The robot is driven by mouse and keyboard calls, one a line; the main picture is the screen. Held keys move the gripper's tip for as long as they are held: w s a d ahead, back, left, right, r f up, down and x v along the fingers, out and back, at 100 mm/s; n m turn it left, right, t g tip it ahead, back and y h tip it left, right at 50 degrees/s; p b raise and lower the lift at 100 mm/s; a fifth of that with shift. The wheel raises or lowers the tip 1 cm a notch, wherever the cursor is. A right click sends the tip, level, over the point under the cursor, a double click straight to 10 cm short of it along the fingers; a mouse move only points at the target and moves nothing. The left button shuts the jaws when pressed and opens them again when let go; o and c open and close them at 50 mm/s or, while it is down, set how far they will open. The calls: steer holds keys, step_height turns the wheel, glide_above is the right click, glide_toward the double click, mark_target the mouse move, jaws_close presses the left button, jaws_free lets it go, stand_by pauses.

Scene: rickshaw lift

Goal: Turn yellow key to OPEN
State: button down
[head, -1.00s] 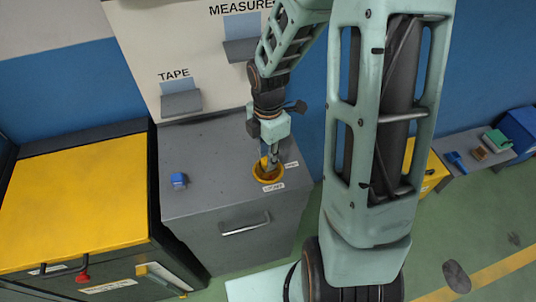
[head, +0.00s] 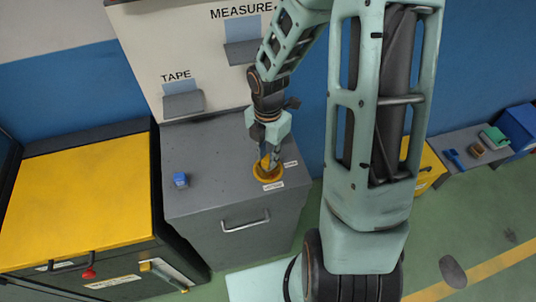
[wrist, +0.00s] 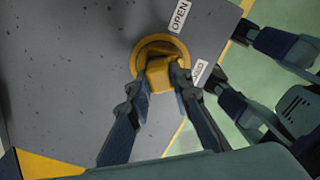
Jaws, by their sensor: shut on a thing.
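The yellow key (wrist: 161,75) sits in a round yellow ring (wrist: 136,58) on the grey cabinet top. In the wrist view my gripper (wrist: 162,82) is shut on the key, one finger on each side. A white OPEN label (wrist: 180,16) lies beside the ring at the upper right. A second white label (wrist: 198,72) lies at the ring's right, its text partly hidden by my finger. In the head view my gripper (head: 268,162) points down into the yellow ring (head: 268,178), and the key is mostly hidden there.
A small blue object (head: 181,180) stands on the grey cabinet (head: 215,200), left of the ring. A yellow-topped cabinet (head: 75,205) with a red part is at left. TAPE and MEASURE shelves hang on the panel behind. A low bench (head: 470,158) with small items is at right.

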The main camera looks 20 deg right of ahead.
steer(key=shift+r+n+p, duration=0.15)
steer(key=shift+n+p, duration=0.35)
steer(key=shift+p, duration=0.05)
steer(key=shift+n, duration=1.3)
steer(key=n, duration=0.3)
steer(key=shift+n, duration=0.3)
steer(key=shift+n, duration=1.8)
